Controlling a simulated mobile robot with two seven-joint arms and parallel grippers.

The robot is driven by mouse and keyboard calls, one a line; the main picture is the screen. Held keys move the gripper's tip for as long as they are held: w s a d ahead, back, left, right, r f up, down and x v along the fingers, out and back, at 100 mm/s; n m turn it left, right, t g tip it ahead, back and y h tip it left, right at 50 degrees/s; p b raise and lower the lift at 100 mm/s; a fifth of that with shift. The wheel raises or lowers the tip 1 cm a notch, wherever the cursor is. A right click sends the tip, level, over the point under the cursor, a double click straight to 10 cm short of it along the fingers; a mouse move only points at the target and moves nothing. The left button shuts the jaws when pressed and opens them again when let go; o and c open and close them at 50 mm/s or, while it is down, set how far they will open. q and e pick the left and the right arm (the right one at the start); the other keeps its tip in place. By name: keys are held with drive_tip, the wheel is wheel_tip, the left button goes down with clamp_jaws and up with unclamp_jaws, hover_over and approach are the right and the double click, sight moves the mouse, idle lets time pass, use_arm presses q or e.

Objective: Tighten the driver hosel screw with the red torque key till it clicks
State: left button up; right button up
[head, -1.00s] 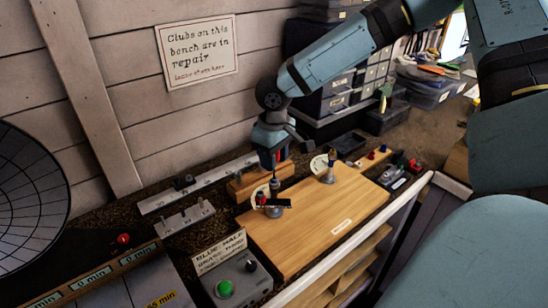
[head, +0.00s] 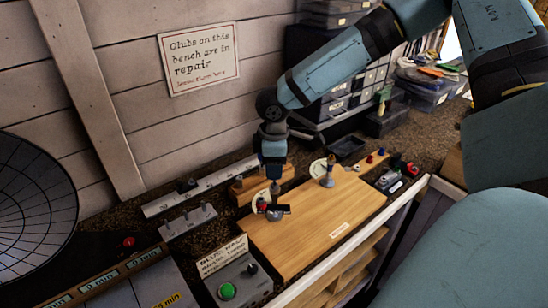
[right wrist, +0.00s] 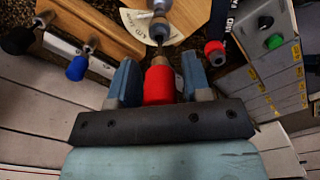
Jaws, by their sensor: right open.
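The red torque key (right wrist: 158,86) shows in the right wrist view, with its handle between the two fingers of my right gripper (right wrist: 158,82). Gaps show on both sides of the handle, so the gripper is open around it. The key's tip points at a metal hosel fitting (right wrist: 160,29); I cannot tell how deep it sits. In the head view my right gripper (head: 273,182) is over the near fitting (head: 277,212) on the wooden board (head: 310,232). My left gripper is not in view.
A second upright fitting (head: 328,178) stands on the board. A grey box with a green button (head: 227,291) is at the front. Bins stand behind.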

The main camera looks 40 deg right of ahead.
drive_tip(key=n+p, duration=0.1)
drive_tip(key=n, duration=0.2)
drive_tip(key=shift+r+n, duration=0.1)
drive_tip(key=shift+n, duration=0.3)
drive_tip(key=shift+r+n+p, duration=0.1)
drive_tip(key=shift+n+p, duration=0.6)
drive_tip(key=shift+n, duration=0.5)
drive_tip(key=n, duration=0.3)
drive_tip(key=shift+p, duration=0.35)
clamp_jaws()
drive_tip(key=shift+f+m+b, duration=0.3)
drive_tip(key=shift+m+b, duration=0.4)
drive_tip(key=shift+m, duration=0.1)
drive_tip(key=shift+m+b, duration=0.35)
drive_tip(key=shift+m, duration=0.45)
drive_tip(key=shift+s+r+m, duration=0.1)
drive_tip(key=shift+s+m, duration=0.05)
drive_tip(key=shift+m, duration=0.45)
drive_tip(key=c, duration=0.6)
unclamp_jaws()
drive_tip(key=shift+r, duration=0.15)
drive_tip(key=shift+c, duration=0.7)
drive_tip(key=shift+w+r+p, duration=0.2)
drive_tip(key=shift+r+p, duration=0.75)
drive_tip(key=shift+r, duration=0.45)
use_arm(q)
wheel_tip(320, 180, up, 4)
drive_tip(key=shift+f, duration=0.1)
